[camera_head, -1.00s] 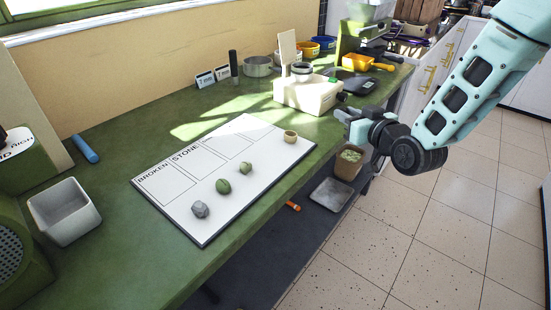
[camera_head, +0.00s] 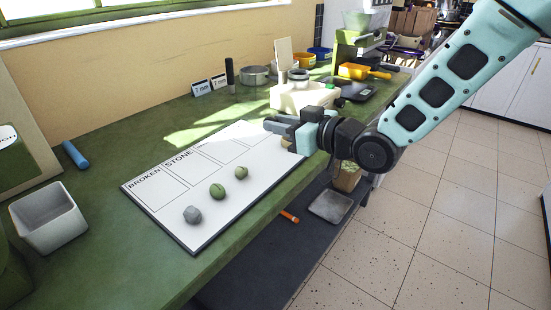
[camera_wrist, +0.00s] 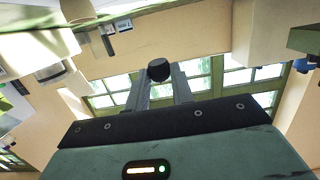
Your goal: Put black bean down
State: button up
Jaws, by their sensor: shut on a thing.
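My gripper (camera_head: 270,123) is over the far right part of the white sorting board (camera_head: 160,192), with its fingers pointing left. In the wrist view my gripper (camera_wrist: 159,85) is shut on a round black bean (camera_wrist: 159,70) at the fingertips. I cannot make out the bean in the head view. The board has printed boxes; BROKEN and STONE are readable. A grey lump (camera_head: 192,215), a green bean (camera_head: 217,190) and an olive bean (camera_head: 241,172) lie along its near side.
The board lies on a green counter (camera_head: 110,150). A white container (camera_head: 300,95) stands behind my gripper. A grey square bowl (camera_head: 48,217) is at the left, near a blue cylinder (camera_head: 76,155). An orange object (camera_head: 289,216) lies below the counter's edge.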

aim_at(280, 164)
notch_tip(280, 164, down, 8)
jog(key=shift+f, duration=0.1)
dwell(0.4)
jog(key=shift+f+b, duration=0.2)
jog(key=shift+b, duration=0.2)
jog(key=o, duration=1)
jog(key=shift+c, duration=0.2)
jog(key=shift+r, duration=0.1)
